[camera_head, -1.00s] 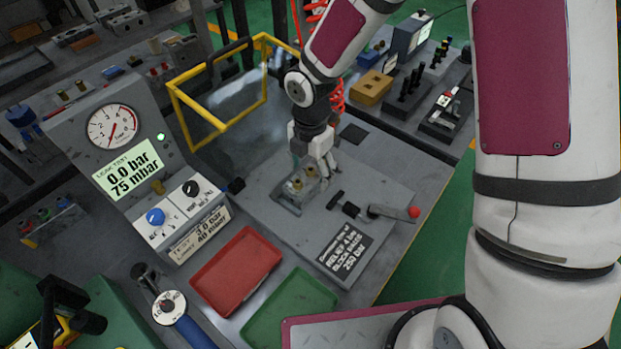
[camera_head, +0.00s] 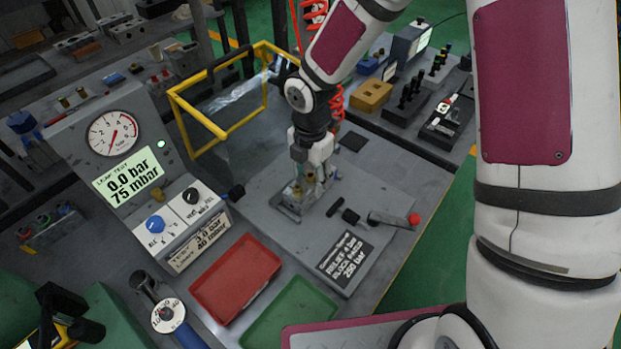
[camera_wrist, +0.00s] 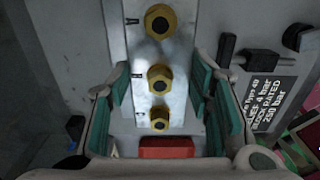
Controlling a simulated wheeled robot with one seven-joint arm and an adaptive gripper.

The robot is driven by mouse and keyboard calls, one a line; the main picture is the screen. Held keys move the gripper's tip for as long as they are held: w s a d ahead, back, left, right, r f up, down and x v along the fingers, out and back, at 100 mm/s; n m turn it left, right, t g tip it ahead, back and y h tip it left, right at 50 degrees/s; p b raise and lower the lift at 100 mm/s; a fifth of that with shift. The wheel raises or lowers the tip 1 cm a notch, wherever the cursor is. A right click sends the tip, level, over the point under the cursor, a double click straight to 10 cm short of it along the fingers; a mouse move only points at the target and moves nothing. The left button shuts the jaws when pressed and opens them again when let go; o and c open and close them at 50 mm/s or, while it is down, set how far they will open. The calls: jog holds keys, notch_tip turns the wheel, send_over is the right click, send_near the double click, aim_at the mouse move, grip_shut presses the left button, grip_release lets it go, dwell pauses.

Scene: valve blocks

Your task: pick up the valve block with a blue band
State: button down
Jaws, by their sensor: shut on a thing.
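A grey metal valve block (camera_head: 290,207) with brass fittings stands on the grey plate of the bench. In the wrist view the valve block (camera_wrist: 182,50) shows three brass fittings in a row, with small dark marks beside them. My gripper (camera_head: 308,188) is down at the block. In the wrist view my gripper (camera_wrist: 165,103) has its green-padded fingers on both sides of the block, shut on it. A red piece (camera_wrist: 167,148) shows at the block's lower end; I cannot tell if it belongs to the block. I see no blue band on the block.
A black hand tool and a red-tipped lever (camera_head: 392,220) lie right of the block, near a label plate (camera_head: 346,256). A red tray (camera_head: 236,278) and green tray (camera_head: 290,318) are in front. A gauge panel (camera_head: 130,165) and yellow frame (camera_head: 198,118) stand left and behind.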

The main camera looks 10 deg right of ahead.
aim_at(312, 177)
jog(key=shift+w+r, duration=0.1)
jog(key=shift+r, duration=0.4)
jog(key=shift+s+d+r, duration=0.1)
jog(key=shift+s+r, duration=0.1)
jog(key=shift+r, duration=0.4)
jog(key=shift+s+d+r, duration=0.1)
jog(key=shift+s+r, duration=0.05)
jog(key=shift+r, duration=0.4)
jog(key=s+d, duration=0.2)
jog(key=s, duration=0.5)
jog(key=s+d+r+p, duration=0.1)
jog(key=s+d, duration=0.2)
jog(key=s, duration=0.4)
jog(key=shift+d+r, duration=0.15)
jog(key=shift+d, duration=0.1)
